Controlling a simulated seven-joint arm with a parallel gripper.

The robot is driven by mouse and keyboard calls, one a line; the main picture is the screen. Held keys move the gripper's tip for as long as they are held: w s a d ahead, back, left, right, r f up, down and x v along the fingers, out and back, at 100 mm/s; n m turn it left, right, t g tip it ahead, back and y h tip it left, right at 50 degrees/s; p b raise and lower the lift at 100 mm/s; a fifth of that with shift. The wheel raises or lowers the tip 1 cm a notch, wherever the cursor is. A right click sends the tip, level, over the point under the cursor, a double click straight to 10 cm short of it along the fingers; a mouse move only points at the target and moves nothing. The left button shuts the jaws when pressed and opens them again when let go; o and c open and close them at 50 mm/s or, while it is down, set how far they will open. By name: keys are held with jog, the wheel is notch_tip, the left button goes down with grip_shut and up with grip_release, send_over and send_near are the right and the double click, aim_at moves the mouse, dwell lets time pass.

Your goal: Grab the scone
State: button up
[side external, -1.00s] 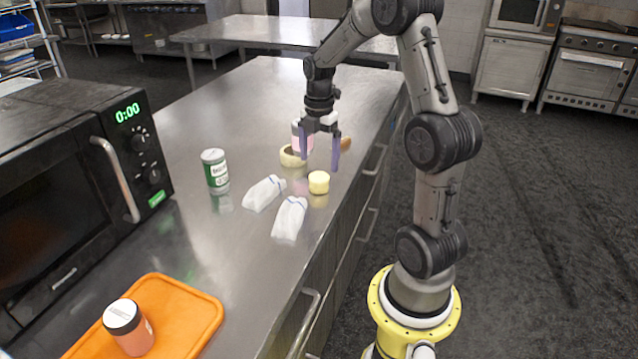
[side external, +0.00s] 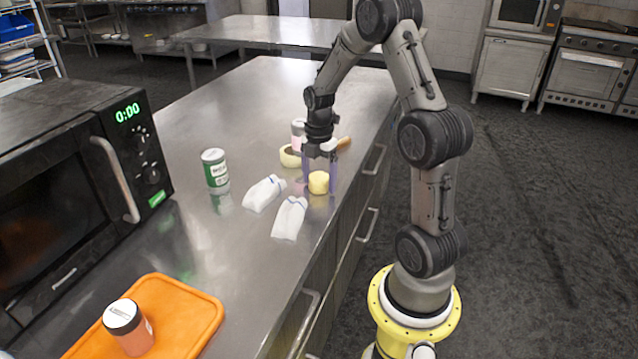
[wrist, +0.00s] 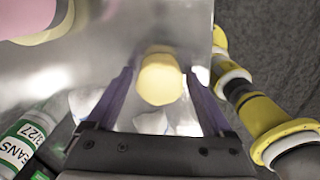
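The scone (side external: 318,183) is a small, pale yellow, round piece standing on the steel counter near its right edge. It also shows in the wrist view (wrist: 161,80), between the two purple fingers. My gripper (side external: 320,186) points down with one finger on each side of the scone. In the wrist view my gripper (wrist: 160,75) is open, with a visible gap between each finger and the scone.
Two white packets (side external: 264,193) (side external: 290,218) lie just in front of the scone. A green-labelled can (side external: 214,168) stands to the left. A microwave (side external: 75,190) stands at left.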

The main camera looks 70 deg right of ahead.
jog(key=c, duration=1.1)
jog(key=shift+r, duration=0.1)
